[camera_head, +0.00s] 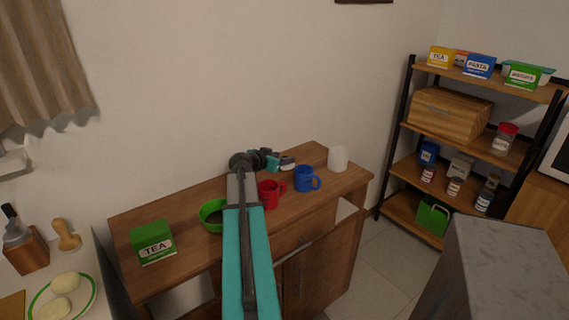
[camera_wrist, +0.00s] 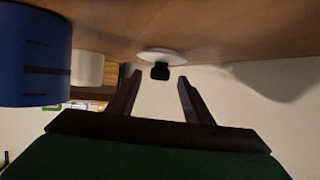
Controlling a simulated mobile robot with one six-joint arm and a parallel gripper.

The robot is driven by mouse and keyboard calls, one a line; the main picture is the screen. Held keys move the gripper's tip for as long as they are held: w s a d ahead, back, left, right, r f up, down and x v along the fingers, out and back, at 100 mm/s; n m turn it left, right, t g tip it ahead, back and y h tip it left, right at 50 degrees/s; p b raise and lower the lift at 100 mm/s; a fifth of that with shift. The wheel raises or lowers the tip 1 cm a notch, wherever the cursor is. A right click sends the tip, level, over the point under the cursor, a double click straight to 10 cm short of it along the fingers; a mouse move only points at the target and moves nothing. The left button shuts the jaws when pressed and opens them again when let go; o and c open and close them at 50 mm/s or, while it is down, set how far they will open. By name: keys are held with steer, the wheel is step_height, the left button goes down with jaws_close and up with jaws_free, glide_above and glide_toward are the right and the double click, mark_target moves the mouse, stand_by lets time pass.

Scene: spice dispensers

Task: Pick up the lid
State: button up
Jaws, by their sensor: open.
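The lid (camera_wrist: 161,56) is a white disc with a black knob, on the wooden top in the wrist view, which looks upside down. My gripper (camera_wrist: 160,76) is open, with its two dark fingers apart on either side of the line to the knob. The knob appears between the fingertips, and no contact is visible. In the head view, my gripper (camera_head: 270,158) is over the back of the wooden cabinet. A small pale and dark shape (camera_head: 287,163) beside it may be the lid, but it is too small to be sure.
The wooden cabinet top (camera_head: 185,197) also holds a red mug (camera_head: 269,194), a blue mug (camera_head: 304,180), a white canister (camera_head: 338,158), a green bowl-like thing (camera_head: 207,216) and a green tea box (camera_head: 152,241). The wall stands close behind. A shelf unit (camera_head: 408,172) is at right.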

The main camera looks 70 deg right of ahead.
steer(key=shift+x, duration=1.3)
steer(key=c, duration=1.1)
steer(key=shift+r, duration=0.15)
steer(key=shift+r+b, duration=0.5)
steer(key=shift+r, duration=4.4)
steer(key=shift+s, duration=0.1)
